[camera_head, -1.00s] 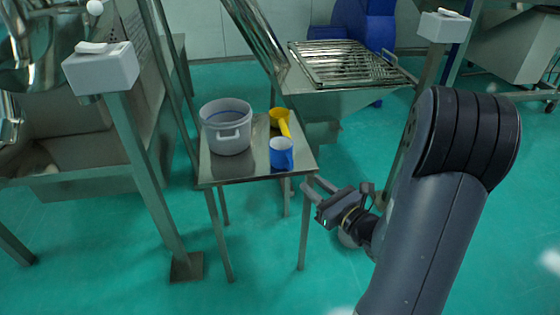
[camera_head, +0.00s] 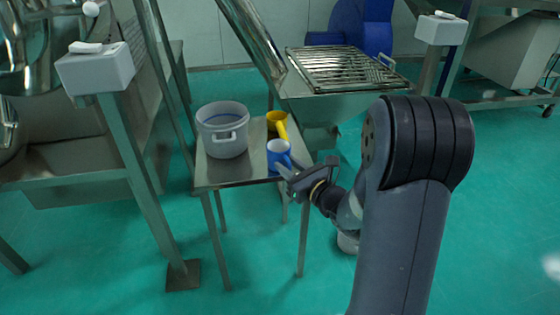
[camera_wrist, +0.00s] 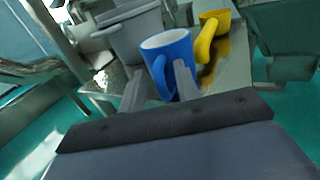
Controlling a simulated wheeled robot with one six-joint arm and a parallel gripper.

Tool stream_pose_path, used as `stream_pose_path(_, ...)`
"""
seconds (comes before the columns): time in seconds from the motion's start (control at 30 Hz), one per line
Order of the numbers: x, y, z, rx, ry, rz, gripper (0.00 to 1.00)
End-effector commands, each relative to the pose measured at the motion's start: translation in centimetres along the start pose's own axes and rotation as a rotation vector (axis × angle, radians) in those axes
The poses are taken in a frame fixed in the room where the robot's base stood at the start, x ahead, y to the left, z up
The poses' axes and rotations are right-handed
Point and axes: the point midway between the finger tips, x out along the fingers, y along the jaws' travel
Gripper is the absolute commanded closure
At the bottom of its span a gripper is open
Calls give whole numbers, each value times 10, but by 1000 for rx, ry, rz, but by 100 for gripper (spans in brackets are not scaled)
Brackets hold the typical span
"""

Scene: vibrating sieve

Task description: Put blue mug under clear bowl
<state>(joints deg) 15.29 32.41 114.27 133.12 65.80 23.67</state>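The blue mug (camera_head: 277,157) stands upright near the front right corner of a small steel table (camera_head: 240,172). Its handle faces my gripper (camera_head: 289,169). In the wrist view the mug (camera_wrist: 178,48) is just ahead, and my gripper (camera_wrist: 159,72) is open, with one finger on each side of the handle. The right finger looks very near the mug's wall; I cannot tell if it touches. I cannot make out a clear bowl in either view.
A pale grey pot (camera_head: 224,140) stands left of the mug on the table. A yellow scoop-like vessel (camera_head: 277,123) stands close behind the mug. A steel post (camera_head: 150,185) rises left of the table, and a grated metal hopper (camera_head: 340,70) stands behind it.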

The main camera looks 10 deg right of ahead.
Motion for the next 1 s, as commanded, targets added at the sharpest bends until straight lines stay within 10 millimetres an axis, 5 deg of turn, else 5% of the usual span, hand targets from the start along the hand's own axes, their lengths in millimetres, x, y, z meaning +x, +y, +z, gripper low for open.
stream_pose_path(0.1, 0, 0, 0, 0, 0, 0, 70)
stream_pose_path(0.47, -1, 0, 0, 0, 0, 0, 100)
stream_pose_path(1.0, 0, 0, 7, -2, -2, 0, 100)
